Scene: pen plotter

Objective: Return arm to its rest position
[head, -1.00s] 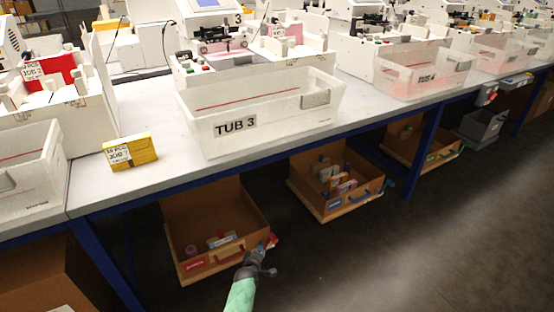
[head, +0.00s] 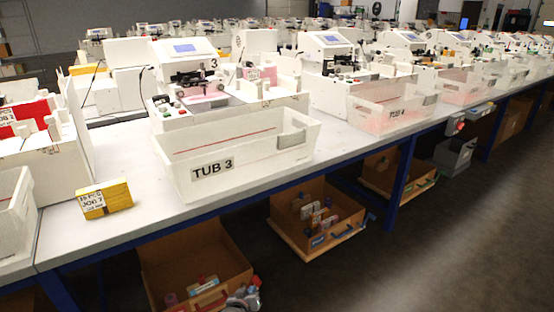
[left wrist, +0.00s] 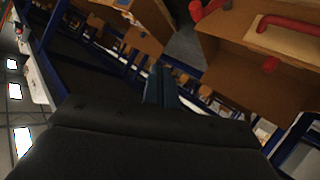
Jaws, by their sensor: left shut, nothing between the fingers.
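My left gripper (head: 244,298) shows at the bottom edge of the head view, at the front right corner of the open cardboard drawer (head: 190,254) under the table. Most of my left arm is cut off below the frame. In the left wrist view its fingers (left wrist: 160,88) are together, with nothing visible between them. A red part (head: 257,281) shows right beside the gripper in the head view; I cannot tell whether they touch. My right gripper is not in view.
Small items lie in that drawer. A second open drawer (head: 318,226) stands to its right. Above are the table edge (head: 120,240), the TUB 3 bin (head: 260,165) and a yellow box (head: 118,195). The floor at right (head: 450,250) is clear. Red bars (left wrist: 290,25) show in the wrist view.

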